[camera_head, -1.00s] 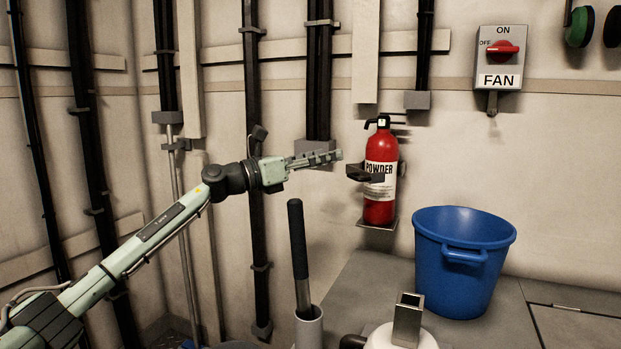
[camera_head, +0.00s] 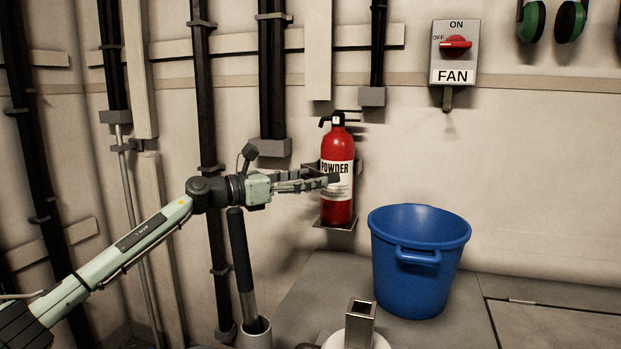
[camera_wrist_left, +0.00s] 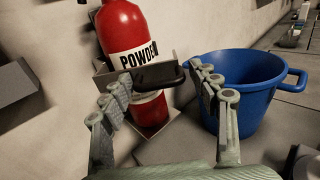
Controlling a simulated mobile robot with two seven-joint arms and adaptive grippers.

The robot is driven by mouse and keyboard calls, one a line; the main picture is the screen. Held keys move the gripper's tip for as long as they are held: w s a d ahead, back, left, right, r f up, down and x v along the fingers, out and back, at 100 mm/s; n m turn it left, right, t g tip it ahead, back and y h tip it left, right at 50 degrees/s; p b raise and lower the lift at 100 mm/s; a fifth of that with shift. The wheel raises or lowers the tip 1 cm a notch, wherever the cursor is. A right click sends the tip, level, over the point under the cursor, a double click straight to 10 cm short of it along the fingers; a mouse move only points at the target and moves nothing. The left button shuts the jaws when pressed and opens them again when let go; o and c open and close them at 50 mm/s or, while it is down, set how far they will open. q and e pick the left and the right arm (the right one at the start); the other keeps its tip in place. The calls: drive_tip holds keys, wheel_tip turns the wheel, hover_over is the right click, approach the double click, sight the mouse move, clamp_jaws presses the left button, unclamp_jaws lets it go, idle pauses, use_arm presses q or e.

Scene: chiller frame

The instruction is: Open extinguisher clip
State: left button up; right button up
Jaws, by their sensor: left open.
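A red fire extinguisher (camera_head: 337,206) with a white "POWDER" label stands upright on a small wall bracket (camera_head: 334,224). In the left wrist view the extinguisher (camera_wrist_left: 124,27) is ahead, with a dark clip (camera_wrist_left: 160,76) across its front below the label lettering. My left gripper (camera_head: 322,181) is level with the label and partly covers the clip in the head view. In the left wrist view its fingers (camera_wrist_left: 160,86) are open, one on each side of the clip's near part. I cannot tell whether they touch it. My right gripper is not in view.
A blue bucket (camera_head: 418,270) stands right of the extinguisher, close to the right finger in the wrist view. A black-handled tool (camera_head: 240,250) stands upright below my left wrist. Dark vertical wall channels (camera_head: 205,110) are behind the arm. A FAN switch (camera_head: 454,52) is at upper right.

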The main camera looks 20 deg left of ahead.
use_arm(q)
drive_tip(key=c, duration=1.4)
clamp_jaws()
drive_tip(key=shift+a, duration=0.1)
